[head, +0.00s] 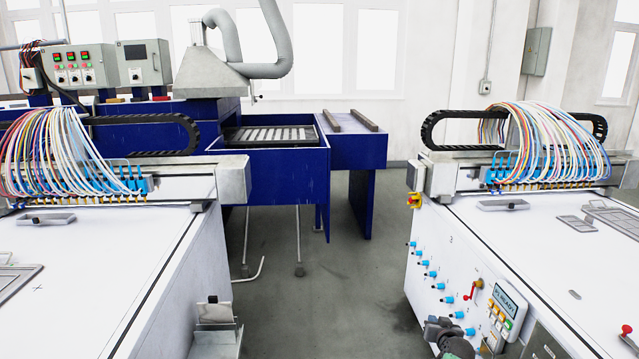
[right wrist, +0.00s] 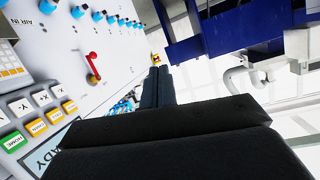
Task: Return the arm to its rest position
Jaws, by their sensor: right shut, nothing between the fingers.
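My right gripper (head: 440,329) shows at the bottom of the head view, low in front of the control side of the right-hand machine (head: 462,262). In the right wrist view its two dark fingers (right wrist: 158,86) lie together, shut with nothing between them. The machine's white panel, with a red lever (right wrist: 92,67) and several coloured buttons (right wrist: 38,128), stands to the left of the fingers in that view. I cannot tell the exact gap between gripper and panel. My left gripper is in neither view.
The left machine (head: 110,255) has a white top and a bundle of coloured hoses. A grey floor aisle (head: 325,275) runs clear between the machines. A blue oven conveyor (head: 285,185) stands at the back. A yellow-and-red emergency stop (head: 414,200) sits on the right machine's corner.

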